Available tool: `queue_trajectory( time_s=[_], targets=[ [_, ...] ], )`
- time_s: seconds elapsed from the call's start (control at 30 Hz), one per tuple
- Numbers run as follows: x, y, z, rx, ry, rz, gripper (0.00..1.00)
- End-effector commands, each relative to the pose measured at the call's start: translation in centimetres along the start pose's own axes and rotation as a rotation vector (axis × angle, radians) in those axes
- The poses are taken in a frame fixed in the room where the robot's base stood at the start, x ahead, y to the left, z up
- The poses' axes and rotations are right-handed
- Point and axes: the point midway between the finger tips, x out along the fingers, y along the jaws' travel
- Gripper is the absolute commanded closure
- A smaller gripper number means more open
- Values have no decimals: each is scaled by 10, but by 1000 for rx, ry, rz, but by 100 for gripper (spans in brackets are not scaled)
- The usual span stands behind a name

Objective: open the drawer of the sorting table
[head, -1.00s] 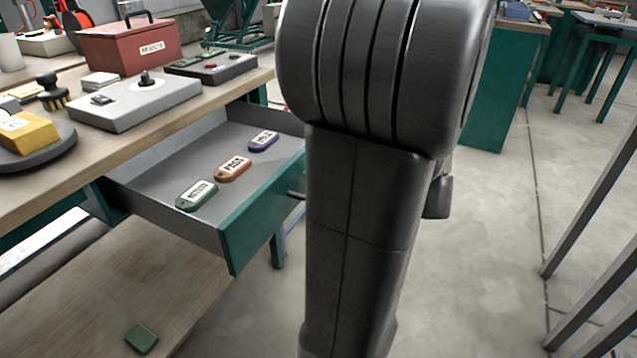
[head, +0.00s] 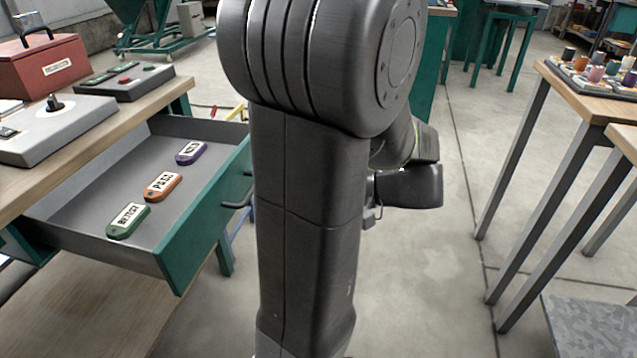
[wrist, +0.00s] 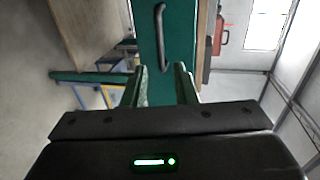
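The drawer (head: 105,190) of the sorting table (head: 130,112) stands pulled out, its grey inside showing. Its green front panel also shows in the wrist view (wrist: 178,50). The dark bar handle (wrist: 160,38) is on that panel; in the head view part of it shows beside my arm. A green tag (head: 128,220), an orange tag (head: 163,186) and a purple tag (head: 191,152) lie in the drawer. My gripper (wrist: 159,77) is open and empty, its two fingers apart and pointing at the drawer front. The handle lies beyond the fingertips, not between them.
A red box (head: 45,68), a grey unit with a knob (head: 55,130) and a button panel (head: 125,82) stand on the sorting table. At the right, another table (head: 590,95) bears several coloured spools. Concrete floor (head: 430,290) between is clear.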

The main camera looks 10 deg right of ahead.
Motion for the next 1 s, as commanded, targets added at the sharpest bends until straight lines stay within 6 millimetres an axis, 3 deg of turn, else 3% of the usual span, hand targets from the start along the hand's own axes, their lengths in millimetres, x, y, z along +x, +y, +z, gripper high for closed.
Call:
queue_trajectory(
  time_s=[0.13, 0.33, 0.8, 1.0],
  targets=[
    [-20, -1, 0, 1, 2, 0, 74],
    [-30, 0, 0, 1, 0, 1, 74],
    [-30, 0, 0, 1, -1, 0, 74],
    [-16, 1, 0, -1, -4, 0, 74]
  ],
)
